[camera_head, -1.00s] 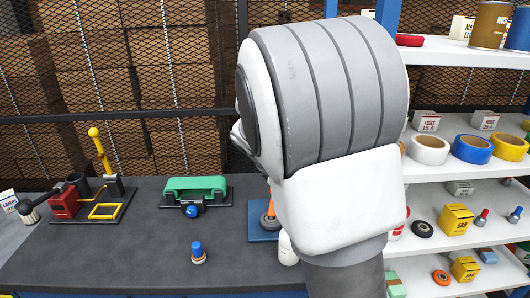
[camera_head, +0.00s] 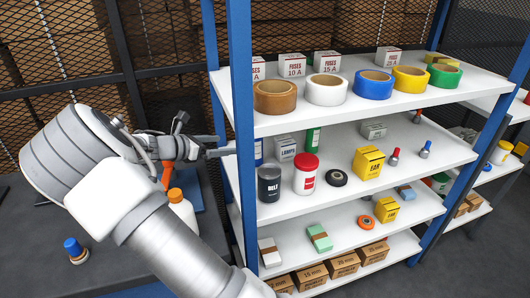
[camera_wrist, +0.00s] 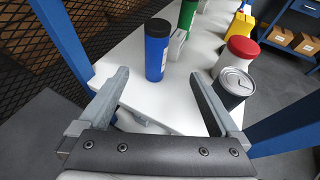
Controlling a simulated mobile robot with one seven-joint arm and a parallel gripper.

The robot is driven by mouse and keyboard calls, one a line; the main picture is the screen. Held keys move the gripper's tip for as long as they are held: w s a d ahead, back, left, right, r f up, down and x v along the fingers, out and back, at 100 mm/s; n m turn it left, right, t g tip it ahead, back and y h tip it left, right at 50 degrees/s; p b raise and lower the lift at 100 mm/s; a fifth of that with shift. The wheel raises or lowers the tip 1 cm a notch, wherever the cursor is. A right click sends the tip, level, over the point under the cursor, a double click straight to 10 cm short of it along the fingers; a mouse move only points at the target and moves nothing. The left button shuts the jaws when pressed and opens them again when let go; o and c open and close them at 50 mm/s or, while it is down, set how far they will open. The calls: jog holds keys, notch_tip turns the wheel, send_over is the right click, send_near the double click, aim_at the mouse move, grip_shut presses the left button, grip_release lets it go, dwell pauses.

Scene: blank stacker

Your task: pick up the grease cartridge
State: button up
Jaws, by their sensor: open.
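A blue cylinder with a black cap (camera_wrist: 156,52) stands upright on a white shelf, straight ahead between my fingers' lines in the wrist view. In the head view only a sliver of it (camera_head: 258,152) shows behind the blue post. A green cylinder (camera_wrist: 188,14) stands farther along the shelf, also in the head view (camera_head: 313,138). I cannot read a label on either, so which is the grease cartridge is not certain. My gripper (camera_wrist: 160,76) is open and empty at the shelf's end, its fingertips just short of the blue cylinder. It also shows in the head view (camera_head: 218,146).
A dark can (camera_wrist: 236,84) and a red-lidded jar (camera_wrist: 240,48) stand close by my right finger. A white box (camera_wrist: 177,44) is right behind the blue cylinder. Blue posts (camera_wrist: 62,38) flank the shelf end. An orange-capped bottle (camera_head: 181,208) stands below my arm.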

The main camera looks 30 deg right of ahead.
aim_at(262, 142)
jog(key=x, duration=0.4)
jog(key=b+x, duration=0.1)
jog(key=x, duration=0.3)
jog(key=f+b+x, duration=0.1)
jog(key=x, duration=0.4)
jog(key=shift+a, duration=0.15)
jog(key=shift+w+r+b+x, duration=0.15)
jog(key=shift+b+x, duration=0.1)
jog(key=shift+x, duration=0.7)
jog(key=shift+w+r+b+x, duration=0.1)
jog(key=shift+b+x, duration=0.15)
jog(key=shift+x, duration=0.7)
jog(key=shift+w+r+b+x, duration=0.15)
jog(key=shift+b+x, duration=0.1)
jog(key=shift+x, duration=0.7)
grip_shut()
jog(key=shift+r, duration=0.1)
